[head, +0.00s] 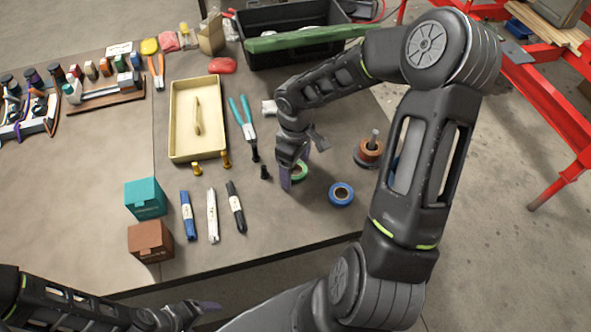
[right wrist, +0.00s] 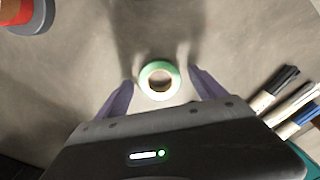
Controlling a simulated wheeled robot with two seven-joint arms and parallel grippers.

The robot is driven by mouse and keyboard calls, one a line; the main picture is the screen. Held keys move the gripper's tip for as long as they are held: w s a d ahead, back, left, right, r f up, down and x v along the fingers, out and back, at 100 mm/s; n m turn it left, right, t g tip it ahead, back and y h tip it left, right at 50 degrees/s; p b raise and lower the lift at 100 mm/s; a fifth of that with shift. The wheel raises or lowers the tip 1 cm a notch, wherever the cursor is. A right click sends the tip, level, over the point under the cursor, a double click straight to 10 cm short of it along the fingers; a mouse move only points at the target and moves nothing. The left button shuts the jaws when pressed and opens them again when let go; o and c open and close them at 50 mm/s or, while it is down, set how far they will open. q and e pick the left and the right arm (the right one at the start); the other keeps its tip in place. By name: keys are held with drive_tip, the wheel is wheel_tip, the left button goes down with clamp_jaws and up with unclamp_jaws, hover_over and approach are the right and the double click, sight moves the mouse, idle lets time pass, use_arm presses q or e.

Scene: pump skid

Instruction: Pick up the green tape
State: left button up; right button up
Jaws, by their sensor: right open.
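The green tape (right wrist: 175,72) is a small ring lying flat on the table. It lies between and just past the fingertips of my right gripper (right wrist: 160,85) in the right wrist view, with space on both sides. In the head view the green tape (head: 302,170) is partly hidden behind my right gripper (head: 292,178), which points down over it, open and empty. My left gripper (head: 205,306) is low at the bottom of the head view, away from the tape; its jaw opening is not clear.
The table's front edge is close.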

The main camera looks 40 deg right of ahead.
drive_tip(key=shift+c, duration=0.2)
idle(0.3)
drive_tip(key=c, duration=1.2)
drive_tip(key=shift+c, duration=0.2)
wheel_tip(320, 180, up, 10)
drive_tip(key=shift+b, duration=0.3)
